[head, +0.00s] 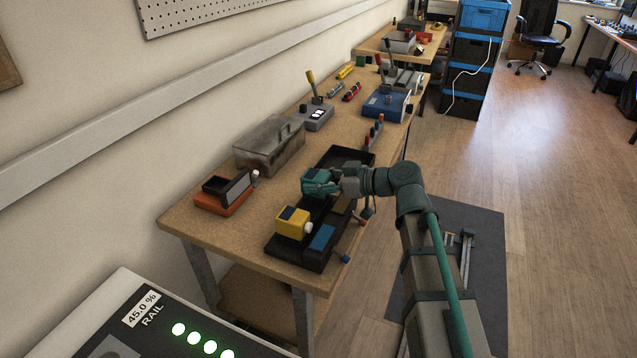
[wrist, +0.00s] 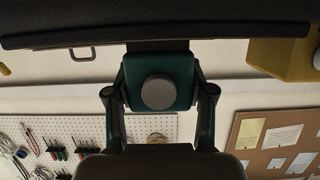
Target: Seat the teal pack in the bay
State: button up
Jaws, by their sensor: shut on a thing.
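The teal pack (head: 315,178) is in my gripper (head: 322,184), over the long black rack (head: 278,248) on the wooden bench. In the wrist view, the teal pack (wrist: 184,70) shows its round grey knob toward me. The two fingers of my gripper (wrist: 160,93) are shut on its sides. The dark edge of the rack (wrist: 220,30) runs just beyond the pack; I cannot tell whether they touch. An orange box (head: 224,194) with a dark recess and a lever stands at the bench's left. Which opening is the bay is not clear.
A yellow pack (head: 293,222) sits in the rack's near part, close to a blue patch (head: 322,237). A grey metal box (head: 268,147) stands behind the rack. Lever boxes, grey (head: 316,116) and blue (head: 384,104), stand farther along. Bare bench lies at the near left.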

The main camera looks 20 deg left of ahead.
jog(key=shift+f+b, duration=0.85)
jog(key=shift+f, duration=0.05)
dwell(0.3)
jog(key=o, duration=1.5)
jog(key=shift+o, duration=0.2)
jog(key=v, duration=1.2)
